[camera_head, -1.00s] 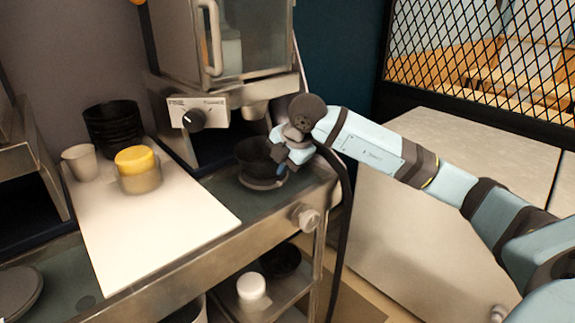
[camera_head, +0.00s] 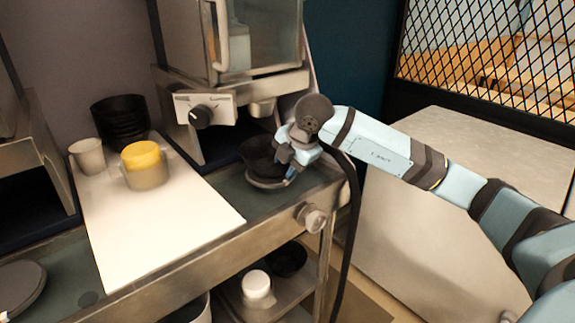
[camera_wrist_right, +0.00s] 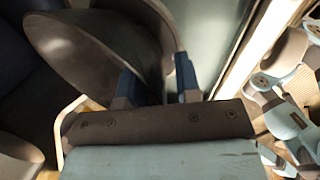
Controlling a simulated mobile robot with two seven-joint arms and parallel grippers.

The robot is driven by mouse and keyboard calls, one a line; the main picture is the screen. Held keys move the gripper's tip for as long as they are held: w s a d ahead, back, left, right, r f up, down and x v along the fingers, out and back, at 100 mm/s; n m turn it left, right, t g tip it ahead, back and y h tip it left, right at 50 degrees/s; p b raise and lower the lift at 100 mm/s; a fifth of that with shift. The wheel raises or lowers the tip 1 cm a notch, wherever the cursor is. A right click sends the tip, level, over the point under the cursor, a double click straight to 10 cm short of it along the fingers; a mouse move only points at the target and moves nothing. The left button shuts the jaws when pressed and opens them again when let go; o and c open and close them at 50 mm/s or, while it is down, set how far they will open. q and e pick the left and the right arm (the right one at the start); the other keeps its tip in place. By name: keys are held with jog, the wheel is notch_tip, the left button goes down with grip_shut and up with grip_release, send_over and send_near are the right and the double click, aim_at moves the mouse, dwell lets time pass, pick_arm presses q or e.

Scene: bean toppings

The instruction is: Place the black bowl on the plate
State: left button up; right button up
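The black bowl (camera_head: 262,155) is on the metal counter below the machine at centre in the head view. It sits on or just over a round plate (camera_head: 268,184), whose near rim shows under it; the contact is hidden. My right gripper (camera_head: 289,170) is at the bowl's right side and covers part of it. In the right wrist view its two blue fingers (camera_wrist_right: 158,88) stand apart, with the dark curved side of a dish (camera_wrist_right: 150,35) between and beyond them. I cannot tell whether both fingers touch it. My left gripper is out of view.
A white board (camera_head: 155,220) lies left of the bowl, carrying a yellow-topped container (camera_head: 145,165) and a pale cup (camera_head: 87,156). Stacked black bowls (camera_head: 121,118) stand behind. The machine with a knob (camera_head: 201,116) rises behind the bowl. A black cable (camera_head: 350,215) hangs at the counter's right end.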

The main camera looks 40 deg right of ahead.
jog(key=shift+r, duration=0.15)
jog(key=v, duration=1.2)
jog(key=shift+p, duration=0.4)
